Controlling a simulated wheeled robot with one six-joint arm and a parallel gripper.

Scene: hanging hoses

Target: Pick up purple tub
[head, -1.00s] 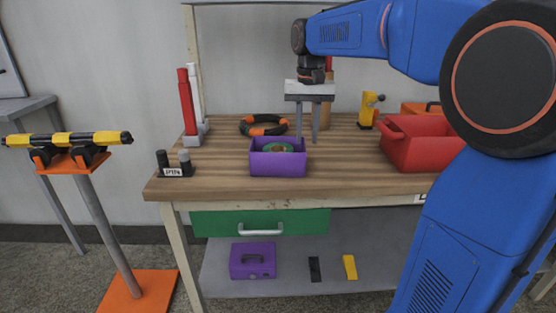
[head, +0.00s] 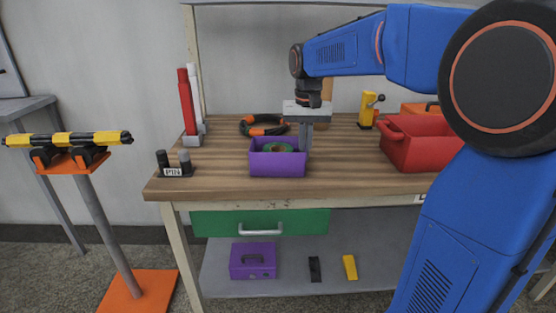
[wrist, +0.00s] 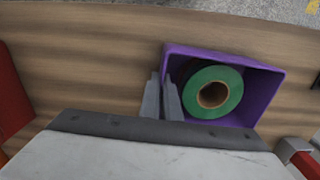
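The purple tub (head: 277,163) stands upright on the wooden bench top near its front edge. A green ring-shaped roll lies inside it, and it also shows in the wrist view (wrist: 211,92). My gripper (head: 305,150) points down at the tub's right side in the head view. In the wrist view my gripper (wrist: 162,78) has its fingers close together with the side wall of the purple tub (wrist: 262,97) between them, one finger outside and one inside. It appears shut on that wall. The tub still rests on the bench.
A red bin (head: 415,148) stands to the right on the bench, with a yellow tool (head: 368,112) behind it. A black and orange ring (head: 263,126) lies behind the tub. Red and white upright posts (head: 187,112) and a small labelled holder (head: 174,168) stand at left.

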